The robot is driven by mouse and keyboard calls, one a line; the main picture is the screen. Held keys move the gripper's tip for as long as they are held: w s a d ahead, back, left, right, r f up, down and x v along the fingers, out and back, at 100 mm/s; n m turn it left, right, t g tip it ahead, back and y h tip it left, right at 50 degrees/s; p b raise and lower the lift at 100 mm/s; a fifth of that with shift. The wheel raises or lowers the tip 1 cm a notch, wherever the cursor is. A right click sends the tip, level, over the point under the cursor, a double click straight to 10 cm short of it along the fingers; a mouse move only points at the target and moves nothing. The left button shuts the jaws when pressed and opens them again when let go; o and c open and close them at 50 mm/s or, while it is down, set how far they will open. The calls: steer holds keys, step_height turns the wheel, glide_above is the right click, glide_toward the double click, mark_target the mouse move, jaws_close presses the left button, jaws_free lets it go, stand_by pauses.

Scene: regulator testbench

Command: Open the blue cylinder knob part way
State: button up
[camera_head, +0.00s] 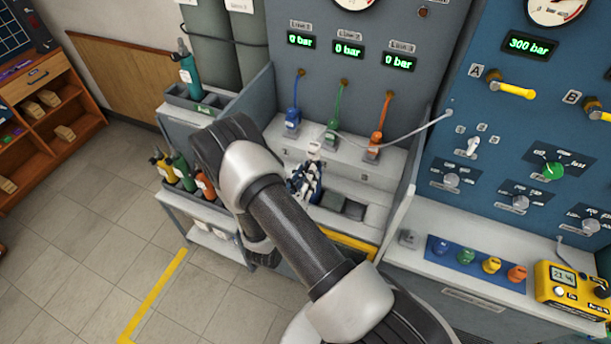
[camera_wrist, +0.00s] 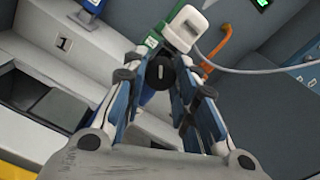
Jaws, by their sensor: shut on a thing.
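My gripper (camera_wrist: 162,92) is shut on a dark round knob (camera_wrist: 161,75) with a light mark on its face. In the wrist view its two blue-and-white fingers stand on either side of the knob. A little blue (camera_wrist: 147,97) shows below the knob, probably the blue cylinder, but the fingers hide most of it. In the head view my gripper (camera_head: 304,182) is over the recessed bench below the three line displays, and the knob is hidden there. A white connector (camera_wrist: 184,29) with a grey hose sits just beyond the knob.
Line displays (camera_head: 348,50) read 0 bar. Blue, green and orange hoses (camera_head: 381,112) end at the bench behind my gripper. The grey hose (camera_head: 400,152) runs right to the blue panel (camera_head: 480,110). Other cylinders (camera_head: 181,172) stand in a left rack. Dark empty slots (camera_head: 343,206) lie right of my gripper.

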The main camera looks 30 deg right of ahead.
steer(key=shift+n, duration=0.5)
steer(key=o, duration=1.1)
steer(key=v, duration=1.2)
steer(key=shift+s, duration=0.1)
